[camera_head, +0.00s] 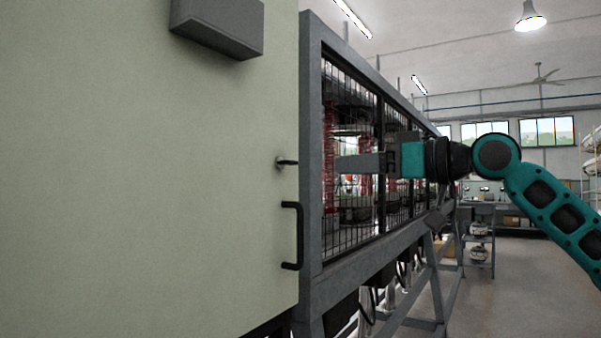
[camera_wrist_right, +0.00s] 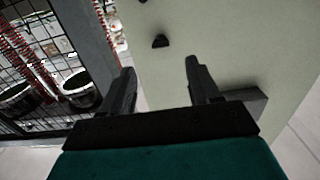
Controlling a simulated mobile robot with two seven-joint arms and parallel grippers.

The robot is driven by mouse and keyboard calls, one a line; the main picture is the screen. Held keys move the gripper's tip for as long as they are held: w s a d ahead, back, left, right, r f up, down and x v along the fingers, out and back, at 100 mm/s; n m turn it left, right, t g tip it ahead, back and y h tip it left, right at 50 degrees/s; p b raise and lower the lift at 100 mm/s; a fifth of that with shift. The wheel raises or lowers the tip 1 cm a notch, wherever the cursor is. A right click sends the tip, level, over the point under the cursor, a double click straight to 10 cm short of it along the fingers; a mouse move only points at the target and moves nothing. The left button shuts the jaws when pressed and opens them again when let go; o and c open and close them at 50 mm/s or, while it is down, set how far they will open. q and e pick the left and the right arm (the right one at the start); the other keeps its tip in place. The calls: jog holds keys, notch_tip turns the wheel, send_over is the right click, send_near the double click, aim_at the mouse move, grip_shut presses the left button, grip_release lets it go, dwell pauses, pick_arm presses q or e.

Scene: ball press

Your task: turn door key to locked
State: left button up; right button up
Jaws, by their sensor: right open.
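The door key (camera_head: 287,162) is a small dark piece on a round lock in the pale green door (camera_head: 150,190), near its right edge. It sticks out to the right in the head view. My right gripper (camera_head: 340,163) is at about the key's height, to its right, with a visible gap between them. In the wrist view its two fingers (camera_wrist_right: 160,72) are apart with nothing between them. A small dark piece (camera_wrist_right: 160,41) on the pale panel shows beyond the fingertips; I cannot tell whether it is the key or the handle. My left gripper is not in view.
A black handle (camera_head: 292,236) is on the door below the key. A grey box (camera_head: 218,27) juts from the door's top. The grey frame (camera_head: 311,150) with wire mesh (camera_head: 350,215) runs along beside my right gripper. Open floor (camera_head: 500,310) lies to the right.

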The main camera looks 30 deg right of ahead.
pick_arm(q)
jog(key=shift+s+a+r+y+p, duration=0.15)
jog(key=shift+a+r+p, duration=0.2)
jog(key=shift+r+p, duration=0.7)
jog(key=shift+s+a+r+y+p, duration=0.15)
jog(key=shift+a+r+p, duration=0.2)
jog(key=shift+p, duration=1.15)
pick_arm(e)
jog(key=r+x, duration=0.1)
jog(key=x, duration=1.1)
jog(key=shift+r, duration=0.4)
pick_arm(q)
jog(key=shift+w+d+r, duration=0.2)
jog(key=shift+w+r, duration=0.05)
pick_arm(e)
jog(key=c, duration=1)
